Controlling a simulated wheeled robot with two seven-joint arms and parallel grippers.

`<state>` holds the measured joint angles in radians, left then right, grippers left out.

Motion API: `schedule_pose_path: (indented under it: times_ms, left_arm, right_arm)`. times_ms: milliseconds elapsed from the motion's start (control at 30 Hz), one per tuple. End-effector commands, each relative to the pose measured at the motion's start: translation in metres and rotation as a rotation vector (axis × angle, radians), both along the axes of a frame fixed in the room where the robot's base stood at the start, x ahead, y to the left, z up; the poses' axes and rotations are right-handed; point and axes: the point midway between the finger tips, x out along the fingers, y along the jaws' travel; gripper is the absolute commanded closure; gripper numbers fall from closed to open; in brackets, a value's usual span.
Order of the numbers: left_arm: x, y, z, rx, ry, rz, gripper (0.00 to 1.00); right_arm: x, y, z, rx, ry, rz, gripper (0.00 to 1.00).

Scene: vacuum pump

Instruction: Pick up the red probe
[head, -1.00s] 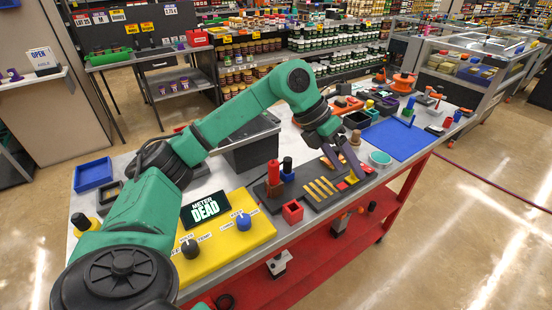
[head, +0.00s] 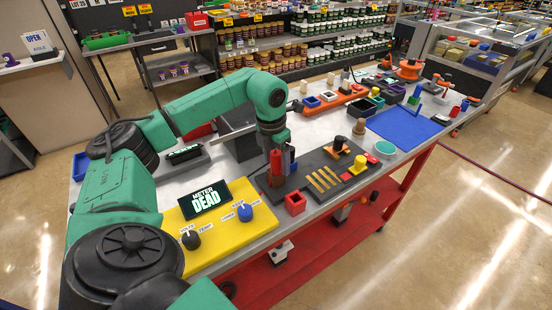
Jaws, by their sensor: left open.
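The red probe (head: 275,166) stands upright in a dark holder (head: 317,193) on the workbench. My left gripper (head: 281,158) points down directly over the red probe, its jaws open. Its dark fingers overlap the probe's top, and I cannot tell whether they touch it. A blue probe (head: 292,168) stands just right of the red one, partly hidden by the gripper. My right gripper is not in view.
A yellow meter panel (head: 228,238) with a "METER DEAD" display lies left of the holder. A small red open box (head: 295,203) sits at the front. Brass strips, a yellow block and a blue mat (head: 405,133) lie to the right.

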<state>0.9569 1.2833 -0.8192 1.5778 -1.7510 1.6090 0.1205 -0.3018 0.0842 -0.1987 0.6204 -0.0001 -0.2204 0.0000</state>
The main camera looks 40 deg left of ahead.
Motion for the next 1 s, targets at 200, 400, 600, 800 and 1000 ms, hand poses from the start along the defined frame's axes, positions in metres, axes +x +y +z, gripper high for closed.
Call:
schedule_pose_path:
  times_ms: [200, 400, 600, 800, 1000]
  left_arm:
    - [0.001, 0.0, -0.004, 0.0, -0.002, 0.0, 0.26]
    - [0.001, 0.0, -0.004, -0.001, -0.002, 0.0, 0.98]
    - [0.001, 0.0, -0.004, -0.001, -0.002, 0.0, 1.0]
    - [0.001, -0.001, 0.003, -0.001, -0.003, 0.0, 1.0]
    - [0.002, -0.001, 0.037, -0.003, -0.008, 0.0, 1.0]
  right_arm:
    - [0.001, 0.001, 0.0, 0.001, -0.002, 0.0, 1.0]
    - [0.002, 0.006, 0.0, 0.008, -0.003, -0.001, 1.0]
    - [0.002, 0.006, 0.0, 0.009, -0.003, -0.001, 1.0]
    - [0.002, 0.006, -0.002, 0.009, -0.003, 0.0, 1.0]
    - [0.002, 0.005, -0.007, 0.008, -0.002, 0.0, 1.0]
